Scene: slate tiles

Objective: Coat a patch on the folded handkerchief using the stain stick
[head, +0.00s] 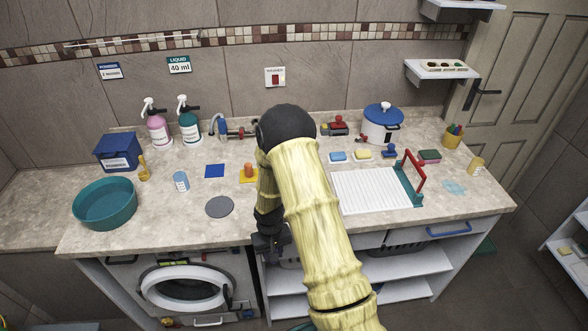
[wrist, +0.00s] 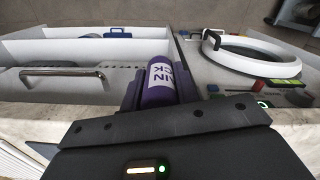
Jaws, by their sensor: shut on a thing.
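My gripper (head: 268,246) hangs at the front edge of the counter in the head view, partly behind my own arm. In the wrist view it is shut on a purple stick (wrist: 160,77) with a white label reading "IN" and "CK", which looks like the stain stick. The stick does not show clearly in the head view. A flat blue square (head: 215,171) and a small yellow-orange square (head: 243,178) with an orange object on it lie on the counter. I cannot tell which, if either, is the folded handkerchief. My gripper is apart from both.
A teal basin (head: 105,204), light blue can (head: 181,181) and grey disc (head: 219,207) are left of my arm. A white ribbed board (head: 368,191) with a red-handled frame is right. Below the counter are a washing machine (head: 190,287) and open shelves (head: 405,268).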

